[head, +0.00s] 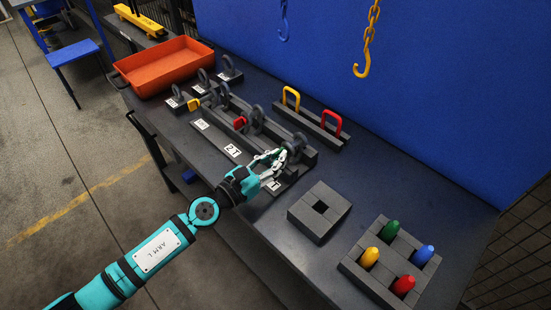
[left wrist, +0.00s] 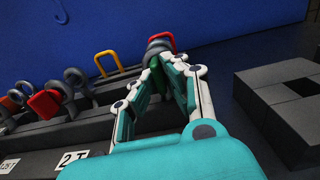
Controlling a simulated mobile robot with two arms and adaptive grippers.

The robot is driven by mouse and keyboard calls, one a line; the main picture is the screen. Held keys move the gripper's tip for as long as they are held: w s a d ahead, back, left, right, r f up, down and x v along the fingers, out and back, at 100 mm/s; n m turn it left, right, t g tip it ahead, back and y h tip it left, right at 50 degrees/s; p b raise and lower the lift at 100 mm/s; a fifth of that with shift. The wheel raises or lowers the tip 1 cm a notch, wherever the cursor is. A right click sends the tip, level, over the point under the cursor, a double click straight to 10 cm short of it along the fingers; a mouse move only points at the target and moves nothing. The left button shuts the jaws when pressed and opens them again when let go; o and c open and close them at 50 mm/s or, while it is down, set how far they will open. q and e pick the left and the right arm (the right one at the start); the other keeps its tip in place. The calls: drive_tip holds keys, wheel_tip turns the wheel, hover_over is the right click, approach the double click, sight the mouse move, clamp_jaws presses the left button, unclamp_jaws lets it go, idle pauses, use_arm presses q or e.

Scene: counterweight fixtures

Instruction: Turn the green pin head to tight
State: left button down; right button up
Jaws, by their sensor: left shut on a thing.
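The green pin head (head: 283,151) sits at the right end of the row of grey shackle fixtures on the bench. My left gripper (head: 279,156) is shut on it, and the fingers hide most of it. In the left wrist view a sliver of the green pin head (left wrist: 160,84) shows between the two fingers (left wrist: 160,75), in front of a grey ring. How far the pin is turned cannot be made out. My right gripper is in neither view.
A red pin head (head: 240,122) and a yellow one (head: 194,104) stand left along the row. Yellow and red handles (head: 331,122) rise behind. A grey block with a square hole (head: 319,212) and a rack of coloured pegs (head: 391,262) stand right. An orange tray (head: 164,68) is far left.

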use_arm(q)
drive_tip(key=shift+f, duration=0.1)
idle(0.4)
drive_tip(key=c, duration=1.4)
unclamp_jaws()
drive_tip(key=v, duration=1.2)
